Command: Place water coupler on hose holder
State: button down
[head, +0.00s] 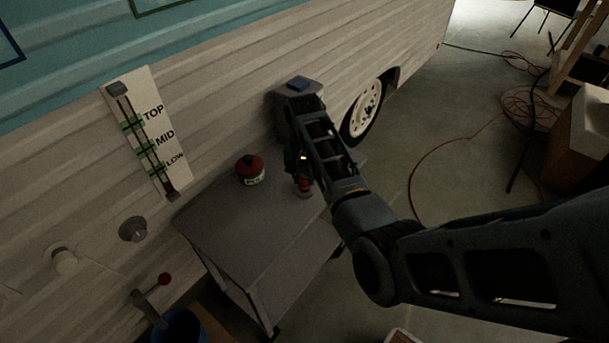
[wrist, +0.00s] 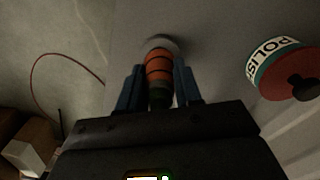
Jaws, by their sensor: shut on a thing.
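The water coupler (wrist: 158,66) appears as an orange and dark ringed piece between the two fingers of my gripper (wrist: 158,88) in the wrist view. My gripper is shut on it. In the head view the red coupler (head: 305,184) shows below my gripper (head: 302,172), over the right part of the grey table. A pale round end or base shows at the coupler's far end; I cannot tell whether it touches the tabletop. I cannot identify the hose holder with certainty; round fittings (head: 132,229) stick out from the camper wall at the left.
A red-topped polish tin (head: 250,170) stands on the grey table (head: 240,225), left of my gripper; it also shows in the wrist view (wrist: 290,72). A slider panel (head: 146,135) is on the camper wall. A blue bucket (head: 180,327) stands at lower left. The front tabletop is clear.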

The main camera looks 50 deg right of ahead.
aim_at(305, 173)
jog(key=shift+f, duration=0.8)
jog(key=c, duration=0.8)
grip_release()
jog(key=shift+r, duration=0.1)
notch_tip(305, 173, up, 13)
jog(key=shift+r, duration=0.1)
